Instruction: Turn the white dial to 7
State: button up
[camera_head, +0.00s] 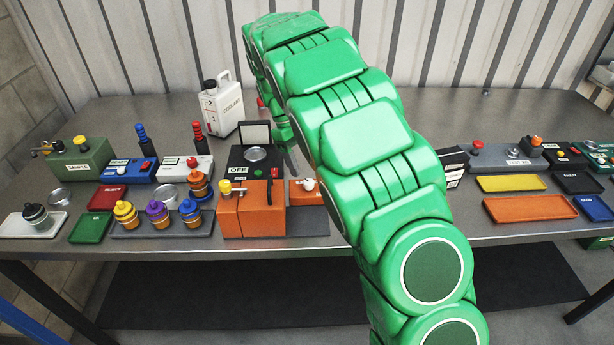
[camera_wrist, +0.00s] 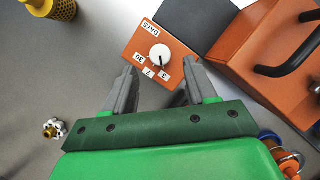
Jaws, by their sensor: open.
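The white dial (camera_wrist: 160,54) is a round knob with a dark pointer line, on a small orange box (camera_wrist: 139,42) in the wrist view. White labels sit around it: a word above, and small number tags below, one reading 7 (camera_wrist: 148,73). The pointer seems to face the lower tags; its exact reading is too small to tell. My gripper (camera_wrist: 160,69) is open and empty, its two grey fingers pointing toward the box, one to each side below the dial. I see no contact. In the head view the dial (camera_head: 309,184) shows beside my arm, which hides part of its box.
A larger orange case with a dark handle (camera_wrist: 262,55) stands close right of the dial box in the wrist view. A yellow perforated cylinder (camera_wrist: 62,9) is at upper left. In the head view, a white coolant can (camera_head: 222,108) stands behind. Bare table lies left of the dial box.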

aim_at(309, 181)
jog(key=shift+x, duration=2.45)
grip_shut()
jog(key=shift+m, duration=0.4)
jog(key=m+y, duration=0.1)
jog(key=m, duration=0.1)
jog(key=shift+w+d+m+g, duration=0.1)
jog(key=shift+m+g, duration=0.3)
jog(key=shift+d+m+y, duration=0.1)
jog(key=shift+m+y, duration=0.45)
jog(key=shift+m, duration=0.75)
jog(key=shift+d+m+y, duration=0.1)
jog(key=shift+m+y, duration=0.45)
jog(key=shift+m, duration=0.75)
